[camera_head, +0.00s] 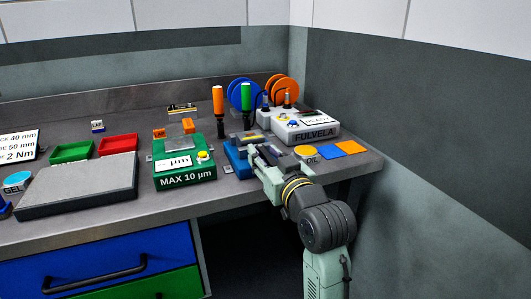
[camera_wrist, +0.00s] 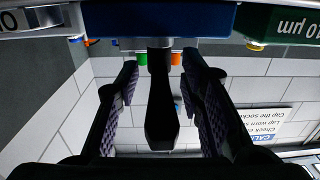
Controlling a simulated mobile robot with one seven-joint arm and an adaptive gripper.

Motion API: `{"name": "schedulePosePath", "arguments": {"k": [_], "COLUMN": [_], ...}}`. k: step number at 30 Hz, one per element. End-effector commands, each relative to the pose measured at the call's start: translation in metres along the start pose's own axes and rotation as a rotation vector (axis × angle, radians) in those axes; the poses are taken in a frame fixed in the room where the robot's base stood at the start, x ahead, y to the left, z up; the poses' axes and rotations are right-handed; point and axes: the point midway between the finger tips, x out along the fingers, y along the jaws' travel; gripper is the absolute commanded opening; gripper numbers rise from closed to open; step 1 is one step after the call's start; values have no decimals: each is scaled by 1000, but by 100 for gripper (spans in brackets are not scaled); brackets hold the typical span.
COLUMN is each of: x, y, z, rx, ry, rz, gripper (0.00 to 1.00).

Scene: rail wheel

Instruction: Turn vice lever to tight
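The blue vice (camera_head: 236,160) sits at the front edge of the bench, partly hidden behind my gripper (camera_head: 262,158) in the head view. In the wrist view the vice body (camera_wrist: 200,17) shows at the top of the picture. Its dark lever (camera_wrist: 161,105) hangs down from it in that picture, widening toward its end. My gripper (camera_wrist: 160,72) is open, with one ridged finger on each side of the lever. A gap shows between the lever and each finger. In the head view the lever is hidden by my gripper.
A green box (camera_head: 184,178) stands just left of the vice. The FULVELA unit (camera_head: 310,128) is behind right, with a yellow disc (camera_head: 305,150) and flat blue and orange squares nearby. Orange- and green-handled tools (camera_head: 218,100) stand behind. A grey plate (camera_head: 85,180) lies left. A wall bounds the right.

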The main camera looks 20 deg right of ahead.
Motion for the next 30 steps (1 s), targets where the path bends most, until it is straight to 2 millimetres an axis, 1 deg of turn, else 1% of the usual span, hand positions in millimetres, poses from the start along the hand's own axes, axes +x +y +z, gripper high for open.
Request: {"name": "schedulePosePath", "arguments": {"k": [8, 24, 30], "x": [2, 2, 2], "y": [0, -1, -1], "z": [0, 0, 0], "rx": [-1, -1, -1], "ry": [1, 0, 1], "rz": [0, -1, -2], "gripper": [35, 0, 0]}}
